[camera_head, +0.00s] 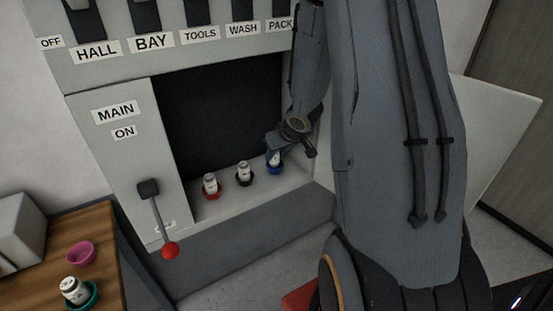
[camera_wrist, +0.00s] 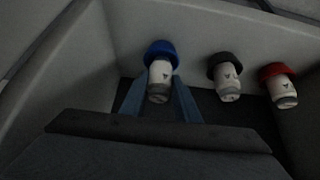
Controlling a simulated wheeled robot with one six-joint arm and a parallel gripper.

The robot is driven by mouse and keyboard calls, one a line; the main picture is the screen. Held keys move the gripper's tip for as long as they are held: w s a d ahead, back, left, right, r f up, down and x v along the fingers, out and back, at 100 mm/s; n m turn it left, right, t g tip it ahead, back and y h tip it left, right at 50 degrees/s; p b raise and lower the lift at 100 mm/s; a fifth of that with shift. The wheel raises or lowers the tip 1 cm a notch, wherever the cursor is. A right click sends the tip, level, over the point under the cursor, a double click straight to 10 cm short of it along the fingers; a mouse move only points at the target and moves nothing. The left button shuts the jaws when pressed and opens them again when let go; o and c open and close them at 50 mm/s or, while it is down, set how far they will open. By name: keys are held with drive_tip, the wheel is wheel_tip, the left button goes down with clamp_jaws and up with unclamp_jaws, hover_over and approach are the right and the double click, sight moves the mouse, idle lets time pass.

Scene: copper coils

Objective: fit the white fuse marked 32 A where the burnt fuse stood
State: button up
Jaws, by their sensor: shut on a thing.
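My gripper (camera_head: 275,150) reaches into the open cabinet bay and is shut on the white fuse (camera_head: 274,158) in the blue holder (camera_head: 276,169). In the wrist view, the blue fingers of my gripper (camera_wrist: 158,98) lie on both sides of this fuse (camera_wrist: 159,76), whose one end sits in the blue holder (camera_wrist: 160,51). A white fuse (camera_head: 244,171) stands in the black holder, and another (camera_head: 210,184) in the red holder. On the wooden table, a white fuse (camera_head: 73,289) stands in a green cup (camera_head: 93,297). The ratings are too small to read.
An empty pink cup (camera_head: 81,253) stands on the wooden table (camera_head: 50,235). The MAIN lever with its red knob (camera_head: 170,251) hangs down on the left panel, beside a partly hidden label. My arm covers the bay's right side.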

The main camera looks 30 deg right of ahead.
drive_tip(key=shift+f, duration=0.45)
drive_tip(key=shift+f, duration=0.1)
drive_tip(key=shift+f, duration=0.25)
drive_tip(key=o, duration=1)
drive_tip(key=shift+o, duration=0.2)
drive_tip(key=shift+r, duration=0.1)
